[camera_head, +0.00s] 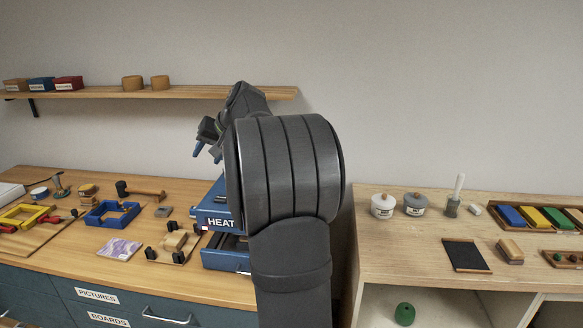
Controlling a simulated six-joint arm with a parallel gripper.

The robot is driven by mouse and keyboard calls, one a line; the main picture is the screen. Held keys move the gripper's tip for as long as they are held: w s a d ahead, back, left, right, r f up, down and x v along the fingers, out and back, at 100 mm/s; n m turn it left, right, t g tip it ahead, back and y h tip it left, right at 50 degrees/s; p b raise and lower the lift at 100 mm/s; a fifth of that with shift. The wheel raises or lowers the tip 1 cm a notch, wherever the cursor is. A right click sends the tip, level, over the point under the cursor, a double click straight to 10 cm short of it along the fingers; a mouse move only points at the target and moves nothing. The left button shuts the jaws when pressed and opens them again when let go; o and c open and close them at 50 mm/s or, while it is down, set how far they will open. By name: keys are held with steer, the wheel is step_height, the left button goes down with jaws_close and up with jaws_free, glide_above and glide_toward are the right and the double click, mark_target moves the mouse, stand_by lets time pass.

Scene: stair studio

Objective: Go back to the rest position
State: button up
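My gripper (207,152) is up in the air above the left bench, left of my own large dark arm link. Its two blue-tipped fingers point down and look apart, with nothing seen between them. Below it stands a blue box labelled HEAT (213,211), partly hidden behind my arm. A lower blue drawer or tray (224,260) of the box sticks out toward the front.
The left bench (200,284) holds a blue frame (112,213), a mallet (140,193), a purple-patterned tile (120,248) and a yellow frame (28,214). A wall shelf (205,92) runs behind my gripper. The right bench (400,250) holds lidded pots (383,206) and a colored-block tray (492,211).

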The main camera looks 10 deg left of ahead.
steer(key=o, duration=1.1)
steer(key=d+h, duration=0.1)
steer(key=w+d+r+g+h, duration=0.1)
steer(key=w+d+r+m+h, duration=0.1)
steer(key=d, duration=0.1)
steer(key=shift+d+g+h, duration=0.1)
steer(key=shift+g+h, duration=0.3)
steer(key=d+r+m+h, duration=0.1)
steer(key=d, duration=0.1)
steer(key=d+r+m+h, duration=0.1)
steer(key=d, duration=0.1)
steer(key=d+r+m+g+h, duration=0.1)
steer(key=d, duration=0.1)
steer(key=shift+r+h, duration=0.15)
steer(key=shift+h, duration=0.25)
step_height(320, 180, down, 10)
steer(key=shift+s+d+r, duration=0.1)
step_height(320, 180, up, 10)
steer(key=shift+f, duration=0.1)
steer(key=shift+f, duration=3.15)
